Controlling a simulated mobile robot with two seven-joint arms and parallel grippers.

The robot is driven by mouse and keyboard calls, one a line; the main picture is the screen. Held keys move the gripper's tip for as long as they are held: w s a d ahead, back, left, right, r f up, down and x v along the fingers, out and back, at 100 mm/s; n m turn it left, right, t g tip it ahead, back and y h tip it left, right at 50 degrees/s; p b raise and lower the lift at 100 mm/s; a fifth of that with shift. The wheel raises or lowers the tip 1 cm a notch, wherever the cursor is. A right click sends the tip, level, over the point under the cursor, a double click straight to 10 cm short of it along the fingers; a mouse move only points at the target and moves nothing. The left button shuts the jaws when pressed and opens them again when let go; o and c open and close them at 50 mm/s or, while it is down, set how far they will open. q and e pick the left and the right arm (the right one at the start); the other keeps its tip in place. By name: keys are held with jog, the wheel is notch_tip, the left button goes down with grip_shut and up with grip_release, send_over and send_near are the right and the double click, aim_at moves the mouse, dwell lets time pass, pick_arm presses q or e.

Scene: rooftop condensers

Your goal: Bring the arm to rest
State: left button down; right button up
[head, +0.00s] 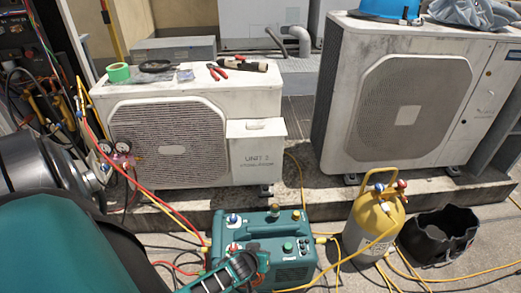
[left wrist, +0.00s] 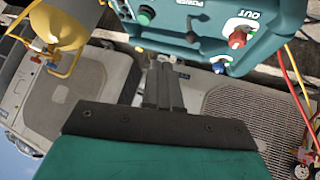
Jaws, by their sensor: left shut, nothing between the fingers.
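My left gripper (left wrist: 163,65) shows in the left wrist view as two dark fingers together, with nothing between them. Its tips are close below a teal machine with coloured knobs (left wrist: 190,30) in that picture; I cannot tell whether they touch it. In the head view my left arm (head: 60,235) comes in from the left and fills the lower left corner. My right gripper is in neither view.
The teal machine (head: 285,245) stands on the ground before two condensers (head: 190,140) (head: 400,105). A yellow cylinder (head: 375,230) and black bucket (head: 440,237) stand to its right. Gauges (head: 122,147) and red and yellow hoses (head: 160,200) are near my arm. Pliers (head: 217,71) lie on the left condenser.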

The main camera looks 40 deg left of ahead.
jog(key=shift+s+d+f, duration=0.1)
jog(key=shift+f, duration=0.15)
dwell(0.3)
pick_arm(q)
jog(key=shift+r, duration=0.15)
jog(key=s+d+r+m+t+h+p, duration=0.1)
jog(key=s+d+r+m+p, duration=0.1)
jog(key=d+r, duration=0.3)
jog(key=s+d+r+m+h+p, duration=0.2)
jog(key=s+d+r+m+p, duration=0.1)
jog(key=r, duration=0.8)
jog(key=s+d+r+m+t+h+p, duration=0.1)
jog(key=s+d+r+m+p, duration=0.1)
jog(key=d+r, duration=0.5)
jog(key=r+m+p, duration=0.1)
jog(key=m, duration=0.1)
jog(key=shift+s+d+m+t+h, duration=0.3)
jog(key=shift+d, duration=0.1)
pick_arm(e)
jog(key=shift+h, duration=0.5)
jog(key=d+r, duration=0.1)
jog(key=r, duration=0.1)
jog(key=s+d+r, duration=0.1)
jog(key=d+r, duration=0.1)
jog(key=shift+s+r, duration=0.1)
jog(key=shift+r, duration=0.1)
pick_arm(q)
jog(key=shift+r, duration=0.1)
